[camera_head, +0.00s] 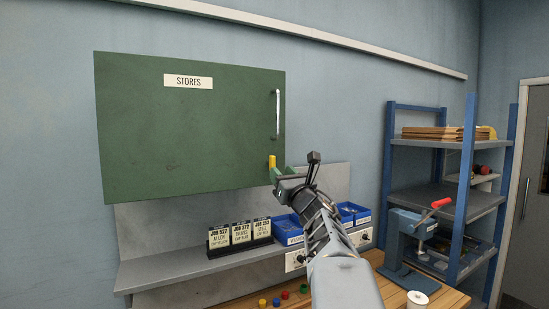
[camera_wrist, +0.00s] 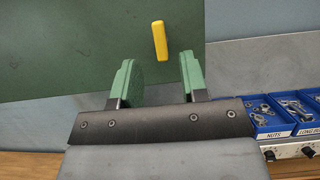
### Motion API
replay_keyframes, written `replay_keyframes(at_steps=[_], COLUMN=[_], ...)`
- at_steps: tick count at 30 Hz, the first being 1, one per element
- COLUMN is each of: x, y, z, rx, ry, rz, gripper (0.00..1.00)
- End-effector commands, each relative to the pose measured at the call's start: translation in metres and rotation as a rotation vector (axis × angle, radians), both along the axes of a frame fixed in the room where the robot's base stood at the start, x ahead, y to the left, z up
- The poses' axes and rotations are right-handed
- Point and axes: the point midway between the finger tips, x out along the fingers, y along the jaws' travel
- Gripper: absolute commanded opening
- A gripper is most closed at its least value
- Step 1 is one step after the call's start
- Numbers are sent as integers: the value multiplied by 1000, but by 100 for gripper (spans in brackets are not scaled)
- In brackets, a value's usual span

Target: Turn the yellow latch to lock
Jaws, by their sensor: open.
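The yellow latch (camera_head: 271,161) is a small bar near the lower right corner of the green STORES cabinet door (camera_head: 190,125). It stands nearly upright, and in the wrist view the latch (camera_wrist: 159,41) leans slightly, its top a little to the left. My gripper (camera_head: 276,174) is just below the latch in the head view. In the wrist view my gripper (camera_wrist: 157,75) has its two green fingers apart with nothing between them. The latch shows beyond the gap, above the fingertips, and nothing touches it. The door looks shut, with a metal handle (camera_head: 278,114) at its right edge.
Below the cabinet a shelf holds job cards (camera_head: 240,235) and blue bins (camera_head: 289,228). The wrist view shows bins of nuts and bolts (camera_wrist: 262,122) at right. A blue rack (camera_head: 470,185) and a press with a red handle (camera_head: 415,223) stand right. The wall left is clear.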

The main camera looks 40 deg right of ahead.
Motion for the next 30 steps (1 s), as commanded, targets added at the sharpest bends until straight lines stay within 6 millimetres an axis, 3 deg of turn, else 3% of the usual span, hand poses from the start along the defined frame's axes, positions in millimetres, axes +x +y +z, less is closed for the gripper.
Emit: replay_keyframes(at_steps=[3,10,24,30], x=[19,41,48,48], y=[-2,-6,-7,-7], z=[12,19,20,20], rx=[2,1,2,2], ry=[1,1,0,0], rz=[2,0,0,0], gripper=[40,40,40,21])
